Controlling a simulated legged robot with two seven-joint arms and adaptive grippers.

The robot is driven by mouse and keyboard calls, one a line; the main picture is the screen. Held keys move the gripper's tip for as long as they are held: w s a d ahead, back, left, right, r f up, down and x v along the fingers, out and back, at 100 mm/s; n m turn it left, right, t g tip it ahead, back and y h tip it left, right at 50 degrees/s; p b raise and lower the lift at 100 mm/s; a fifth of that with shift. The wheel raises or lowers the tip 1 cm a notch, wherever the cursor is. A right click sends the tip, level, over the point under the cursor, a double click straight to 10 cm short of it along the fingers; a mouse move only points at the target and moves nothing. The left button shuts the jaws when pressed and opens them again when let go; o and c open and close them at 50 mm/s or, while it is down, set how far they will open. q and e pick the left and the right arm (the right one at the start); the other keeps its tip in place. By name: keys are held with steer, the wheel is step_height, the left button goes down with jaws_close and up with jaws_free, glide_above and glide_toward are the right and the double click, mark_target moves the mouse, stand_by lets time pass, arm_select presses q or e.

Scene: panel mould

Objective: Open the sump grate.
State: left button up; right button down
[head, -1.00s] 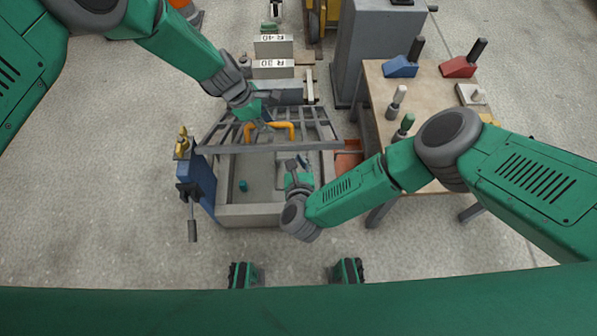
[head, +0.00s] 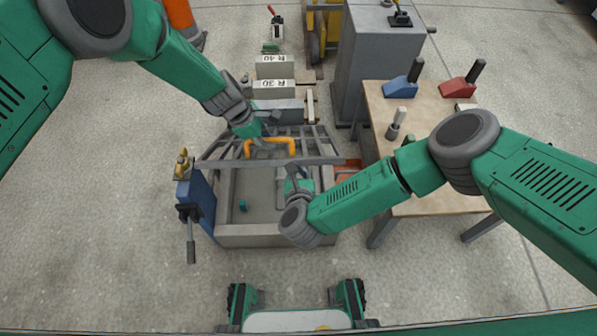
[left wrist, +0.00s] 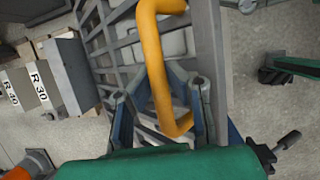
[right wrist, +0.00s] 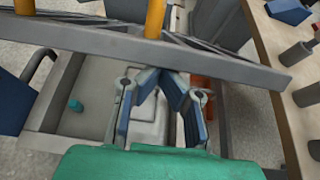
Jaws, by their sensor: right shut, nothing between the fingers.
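The sump grate (head: 315,150) is a grey barred frame with an orange handle (head: 285,140). It stands tilted up, its near edge raised above the grey sump box (head: 265,237). My left gripper (head: 258,138) is at the handle; in the left wrist view, its fingers (left wrist: 172,85) close around the orange bar (left wrist: 158,70). My right gripper (head: 292,172) is shut and empty, low by the raised edge at the right of the sump opening. In the right wrist view, the grate's edge bar (right wrist: 150,48) crosses just beyond the shut fingers (right wrist: 162,82).
A blue plate with a clamp lever (head: 191,235) stands at the sump's left side. A small teal piece (head: 242,205) lies inside the sump. A wooden table (head: 415,205) with tools is at the right. Blocks marked R 30 (head: 268,90) and R 40 stand behind.

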arm_select(q)
steer(key=o, duration=0.5)
steer(key=shift+s+f, duration=0.1)
steer(key=shift+s, duration=0.15)
steer(key=shift+s, duration=0.1)
